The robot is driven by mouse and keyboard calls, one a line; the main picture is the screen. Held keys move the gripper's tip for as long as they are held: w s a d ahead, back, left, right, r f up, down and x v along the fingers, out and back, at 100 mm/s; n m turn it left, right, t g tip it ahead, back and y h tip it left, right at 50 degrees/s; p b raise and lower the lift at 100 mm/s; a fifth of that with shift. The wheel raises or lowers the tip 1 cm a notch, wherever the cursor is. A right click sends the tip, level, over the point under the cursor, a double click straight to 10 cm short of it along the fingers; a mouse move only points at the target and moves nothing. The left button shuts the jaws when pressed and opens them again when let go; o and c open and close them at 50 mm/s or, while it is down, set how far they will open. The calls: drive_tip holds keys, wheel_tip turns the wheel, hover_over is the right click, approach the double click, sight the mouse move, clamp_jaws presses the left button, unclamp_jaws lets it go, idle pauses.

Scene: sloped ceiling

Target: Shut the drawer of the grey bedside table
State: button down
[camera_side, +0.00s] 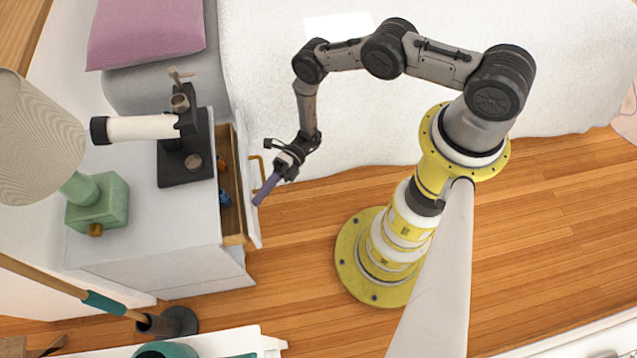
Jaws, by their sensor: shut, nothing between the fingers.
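The grey bedside table (150,215) stands at the left beside the bed. Its drawer (232,238) is partly open, pulled out to the right. The wooden inside shows, with small blue and orange-brown items in it. The drawer has a pale front panel and a brass handle (257,170). My gripper (264,192) is shut with nothing visible in it. It is at the front of the drawer, close to the handle. From this view I cannot tell whether it touches the front.
A microscope (184,150) and a green-based lamp (98,205) stand on the bedside table. The bed (260,60) lies behind, with a pink pillow (150,30). A plunger-like pole (100,300) and a white surface (230,343) are in front.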

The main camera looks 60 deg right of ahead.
sight(250, 193)
drive_tip(key=shift+w+a, duration=1.35)
drive_tip(key=shift+w, duration=0.05)
